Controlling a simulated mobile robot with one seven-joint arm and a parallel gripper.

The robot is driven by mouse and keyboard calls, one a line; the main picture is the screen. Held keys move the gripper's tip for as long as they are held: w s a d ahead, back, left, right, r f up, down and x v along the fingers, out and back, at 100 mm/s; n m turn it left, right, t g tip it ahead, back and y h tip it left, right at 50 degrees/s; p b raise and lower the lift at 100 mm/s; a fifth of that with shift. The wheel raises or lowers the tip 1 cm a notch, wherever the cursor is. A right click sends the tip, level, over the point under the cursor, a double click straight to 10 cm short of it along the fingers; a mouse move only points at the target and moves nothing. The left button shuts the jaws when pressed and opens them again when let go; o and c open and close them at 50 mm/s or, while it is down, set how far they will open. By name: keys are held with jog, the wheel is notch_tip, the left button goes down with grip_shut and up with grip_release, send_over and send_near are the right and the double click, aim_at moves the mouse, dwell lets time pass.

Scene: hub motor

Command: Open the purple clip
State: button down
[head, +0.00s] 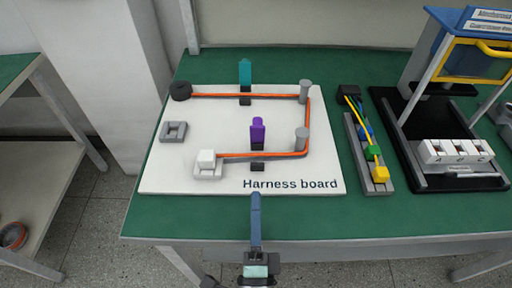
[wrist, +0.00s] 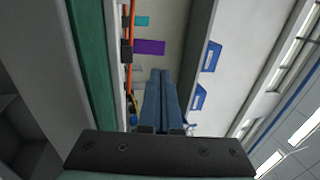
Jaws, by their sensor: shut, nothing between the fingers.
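The purple clip (head: 257,132) stands upright on a dark base on the white harness board, beside the lower run of the orange cable (head: 262,155). It shows as a purple block in the wrist view (wrist: 149,47), just beyond my fingertips. Whether its jaw is open or shut I cannot tell. A teal clip (head: 245,73) stands upright farther back, and it also shows in the wrist view (wrist: 141,21). My gripper (head: 256,197) is at the front edge of the board, apart from the purple clip. Its two blue fingers are together and empty in the wrist view (wrist: 160,73).
The harness board (head: 215,115) lies on a green table (head: 190,225). It carries two grey posts (head: 302,138), a white connector (head: 206,160), a grey socket (head: 173,131) and a black round part (head: 180,91).

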aim_at(256, 129)
jog(key=x, duration=1.3)
jog(key=shift+w+r, duration=0.1)
jog(key=shift+w+r, duration=0.5)
jog(key=shift+w, duration=0.2)
